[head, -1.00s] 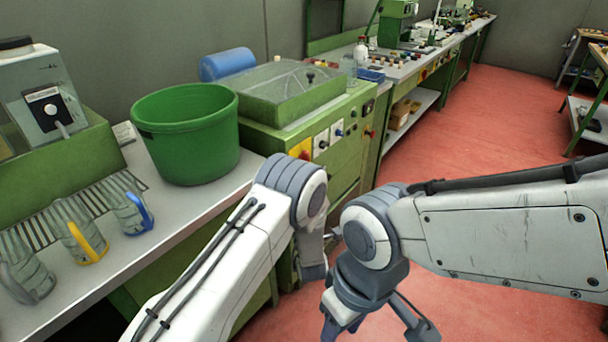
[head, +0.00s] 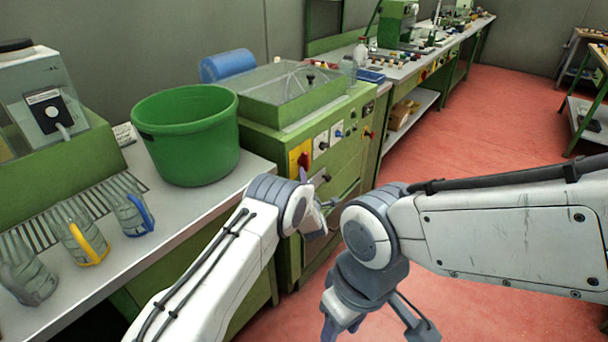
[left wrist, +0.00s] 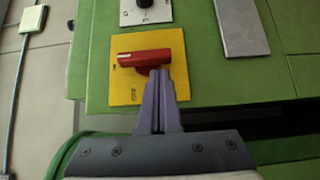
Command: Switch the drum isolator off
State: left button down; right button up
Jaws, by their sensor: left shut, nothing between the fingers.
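The drum isolator is a red rotary handle (left wrist: 140,57) on a yellow plate (left wrist: 120,88), fixed to the green cabinet. In the left wrist view the handle lies across the plate, and lettering shows near its left end and below it. In the head view the yellow plate (head: 295,155) is on the cabinet front, partly behind my arm. My left gripper (left wrist: 160,75) is shut and empty, its purple tips overlapping the handle's lower edge near its right end. I cannot tell whether they touch. My right gripper (head: 327,328) hangs low at the bottom, partly cut off.
White switch plates (head: 321,144) sit beside the yellow plate. A green tub (head: 188,140) and several jugs (head: 80,240) stand on the left bench. A clear-lidded tank (head: 285,95) tops the cabinet. Red floor (head: 470,150) is open to the right.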

pick_arm(q)
jog(key=shift+w+d, duration=0.25)
jog(key=shift+w, duration=0.05)
